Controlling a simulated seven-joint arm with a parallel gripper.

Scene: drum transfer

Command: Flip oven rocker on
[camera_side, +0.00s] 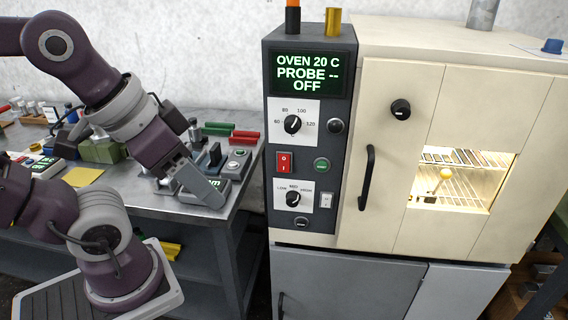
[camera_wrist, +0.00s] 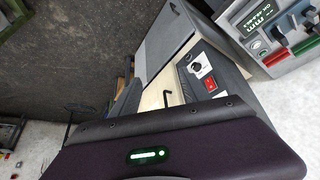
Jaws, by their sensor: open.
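The panel's display (camera_side: 308,73) reads "OVEN 20 C, PROBE --, OFF". My gripper (camera_side: 203,190) is open, over the bench left of the oven, pointing down and right. It is clear of the rocker and appears empty. Its fingers do not show in the wrist view, where part of my arm fills the lower middle.
A grey device with a green display (camera_wrist: 262,16) stands on the bench near my gripper. The cream oven door (camera_side: 385,180) has a black handle (camera_side: 367,178) and a lit window. Red and green items lie at the back of the bench. The space before the panel is clear.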

